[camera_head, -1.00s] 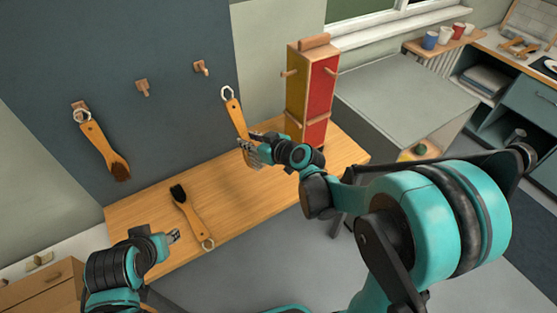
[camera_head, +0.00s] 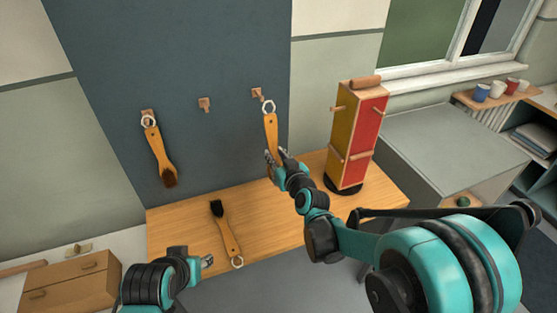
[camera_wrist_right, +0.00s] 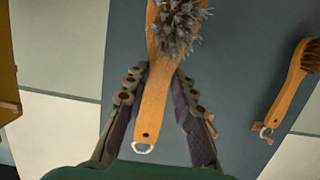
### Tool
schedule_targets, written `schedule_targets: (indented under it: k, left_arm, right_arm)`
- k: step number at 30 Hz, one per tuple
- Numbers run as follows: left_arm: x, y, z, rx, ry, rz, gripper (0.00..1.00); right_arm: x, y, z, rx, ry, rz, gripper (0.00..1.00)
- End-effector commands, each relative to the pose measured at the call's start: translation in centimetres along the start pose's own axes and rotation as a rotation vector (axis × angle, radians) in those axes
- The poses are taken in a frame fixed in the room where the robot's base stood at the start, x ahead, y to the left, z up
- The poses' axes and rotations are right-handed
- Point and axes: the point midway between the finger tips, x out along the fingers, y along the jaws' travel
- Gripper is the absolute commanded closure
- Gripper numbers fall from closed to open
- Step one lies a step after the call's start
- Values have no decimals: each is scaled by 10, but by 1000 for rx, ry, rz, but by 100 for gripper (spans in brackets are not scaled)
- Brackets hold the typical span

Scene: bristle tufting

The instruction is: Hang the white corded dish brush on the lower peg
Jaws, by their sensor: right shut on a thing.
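A wooden dish brush with grey bristles (camera_wrist_right: 178,25) and a white cord loop (camera_wrist_right: 143,148) is in my right gripper (camera_head: 272,157). The gripper is shut on its handle (camera_head: 270,128). In the head view the brush is nearly upright, loop at the top, close to the right wall peg (camera_head: 257,93). I cannot tell if the loop touches the peg. A middle peg (camera_head: 204,103) is bare. A brown-bristled brush (camera_head: 160,150) hangs from the left peg (camera_head: 147,112). My left gripper (camera_head: 207,262) is over the table's front left, its jaws unclear.
A dark-bristled brush (camera_head: 226,230) with a pale loop lies on the wooden table (camera_head: 180,223). A yellow and red box (camera_head: 362,130) with side pegs stands on the table's right. A grey cabinet (camera_head: 440,150) stands beyond it. The table between is mostly clear.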

Motion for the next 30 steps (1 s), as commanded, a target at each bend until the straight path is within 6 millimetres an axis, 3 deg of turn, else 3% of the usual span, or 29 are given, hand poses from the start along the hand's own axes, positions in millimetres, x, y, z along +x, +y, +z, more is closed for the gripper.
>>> schedule_targets:
  k: [30]
  left_arm:
    - [7, 0, 5, 0, 0, 0, 60]
  right_arm:
    - [71, 0, -4, 0, 0, -1, 100]
